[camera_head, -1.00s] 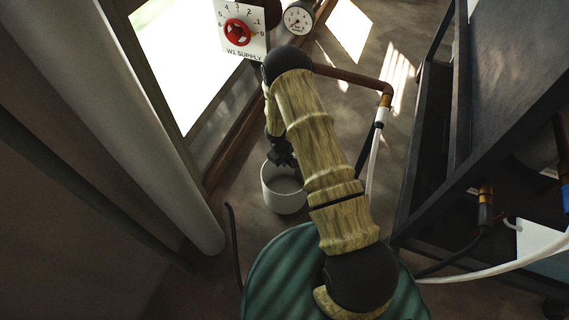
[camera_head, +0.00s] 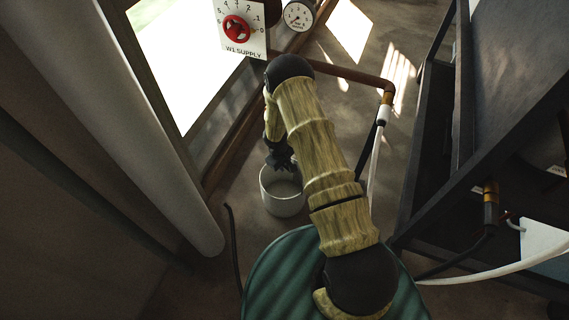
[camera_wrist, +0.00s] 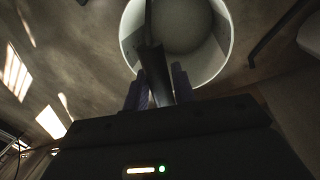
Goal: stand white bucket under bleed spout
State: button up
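The white bucket (camera_head: 283,206) is upright and looks empty, below my gripper (camera_head: 281,161) in the head view. In the wrist view the bucket (camera_wrist: 222,68) fills the top middle, with a dark bar, apparently its handle (camera_wrist: 150,58), running across its mouth. The two fingers of my gripper (camera_wrist: 156,92) are on either side of that bar and appear closed on it. Whether the bucket touches the floor is hard to tell. No bleed spout can be clearly identified; a brown pipe (camera_head: 345,73) ends in a brass fitting (camera_head: 387,98).
A red handwheel (camera_head: 237,29) on a W1 SUPPLY plate and a gauge (camera_head: 298,15) are at the top. A thick pale column (camera_head: 150,130) stands left. A dark frame (camera_head: 440,150) and a white hose (camera_head: 374,165) are right.

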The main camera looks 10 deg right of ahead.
jog(key=shift+o, duration=1.3)
jog(key=shift+r, duration=0.15)
notch_tip(320, 180, up, 12)
jog(key=s+a+p, duration=0.1)
jog(key=a+p, duration=0.1)
jog(key=p, duration=0.2)
jog(key=shift+s, duration=0.15)
dwell(0.5)
